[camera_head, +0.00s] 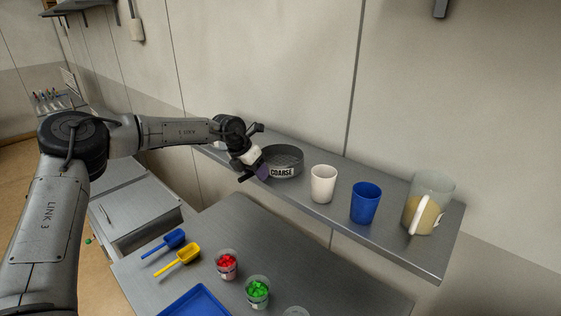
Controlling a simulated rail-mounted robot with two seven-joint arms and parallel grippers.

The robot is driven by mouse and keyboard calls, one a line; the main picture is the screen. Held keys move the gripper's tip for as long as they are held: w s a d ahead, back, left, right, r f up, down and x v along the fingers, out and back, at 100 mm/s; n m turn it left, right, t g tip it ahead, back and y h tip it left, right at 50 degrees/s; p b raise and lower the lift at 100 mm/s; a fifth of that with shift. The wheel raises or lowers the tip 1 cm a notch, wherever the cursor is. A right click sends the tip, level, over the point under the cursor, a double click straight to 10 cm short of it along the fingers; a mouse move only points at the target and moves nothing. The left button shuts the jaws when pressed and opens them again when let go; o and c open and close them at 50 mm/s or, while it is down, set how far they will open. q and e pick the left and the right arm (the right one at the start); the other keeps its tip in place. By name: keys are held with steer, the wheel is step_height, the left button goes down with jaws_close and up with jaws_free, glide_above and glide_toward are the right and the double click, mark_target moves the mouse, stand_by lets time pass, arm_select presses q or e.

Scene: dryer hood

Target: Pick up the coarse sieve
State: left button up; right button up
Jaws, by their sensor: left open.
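The coarse sieve (286,162) is a round dark grey sieve with a label reading COARSE on its front. It sits on the grey wall shelf (390,243), left of a white cup. My left gripper (261,165) is open at the sieve's left side, with its fingers close to the rim. I cannot tell whether a finger touches the sieve or reaches around its wall. Part of the sieve's left edge is hidden behind the gripper. My right gripper is not in view.
On the shelf stand a white cup (323,184), a blue cup (365,203) and a clear jug (428,203) with tan contents. The table below holds a blue scoop (166,242), a yellow scoop (178,258), a red-filled cup (227,265), a green-filled cup (257,292) and a blue tray (196,302).

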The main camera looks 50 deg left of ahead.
arm_select(q)
steer(key=shift+c, duration=0.4)
jaws_close()
steer(key=shift+r, duration=0.15)
